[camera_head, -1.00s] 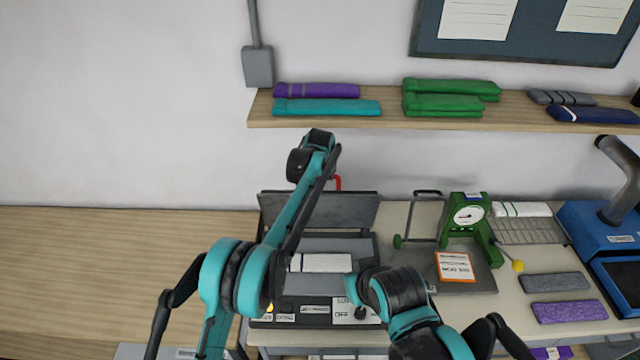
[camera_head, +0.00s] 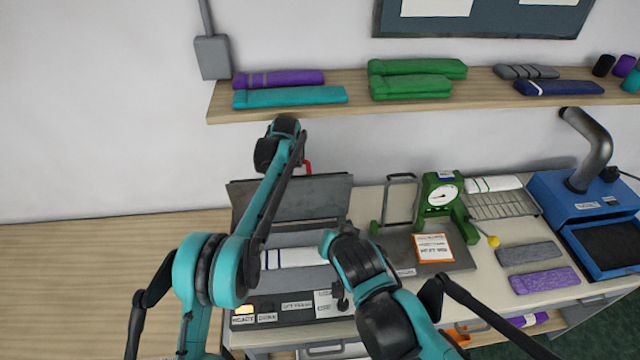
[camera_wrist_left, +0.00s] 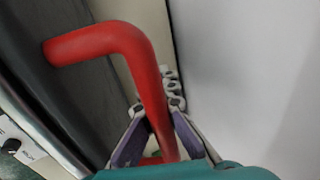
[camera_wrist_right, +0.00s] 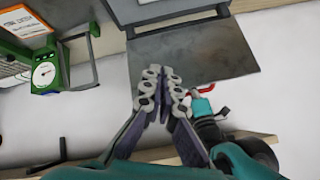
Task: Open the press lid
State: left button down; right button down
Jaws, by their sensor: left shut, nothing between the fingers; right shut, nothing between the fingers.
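The press has a grey lid (camera_head: 310,198) that stands raised and leans back above its open bed, where a white folded cloth (camera_head: 290,258) lies. A red handle (camera_head: 307,167) sticks out from the lid's back. In the left wrist view the red handle (camera_wrist_left: 145,70) runs close across my left gripper (camera_wrist_left: 170,100), whose fingers are shut beside it, holding nothing. My left arm hides that gripper in the head view. My right gripper (camera_wrist_right: 163,80) is shut and empty; in its view it overlaps the lid (camera_wrist_right: 200,55), and the red handle (camera_wrist_right: 205,88) shows beyond it.
A blue machine (camera_head: 585,215) is farther right. A shelf (camera_head: 350,105) with rolled textiles runs along the wall above. The wooden table (camera_head: 100,260) at left is clear.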

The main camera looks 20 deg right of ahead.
jog(key=w+d+m+t+h, duration=0.1)
jog(key=w+d+m+t, duration=0.1)
jog(key=w+m, duration=0.45)
jog(key=m+t, duration=0.2)
jog(key=m, duration=0.5)
send_near(321, 176)
jog(key=shift+h, duration=0.4)
jog(key=w+f, duration=0.3)
jog(key=shift+w+d+f, duration=0.15)
jog(key=shift+w+f, duration=0.15)
jog(key=shift+f, duration=0.05)
pick_arm(q)
jog(key=shift+w+r, duration=0.15)
jog(key=shift+r, duration=0.25)
pick_arm(e)
jog(key=shift+w+d+r, duration=0.1)
jog(key=shift+w+d, duration=0.1)
jog(key=shift+w, duration=0.5)
jog(key=shift+w+d+r, duration=0.1)
jog(key=shift+w+d, duration=0.05)
jog(key=shift+w, duration=0.2)
jog(key=shift+w+d+r, duration=0.1)
jog(key=shift+w+r, duration=0.05)
jog(key=shift+w, duration=0.25)
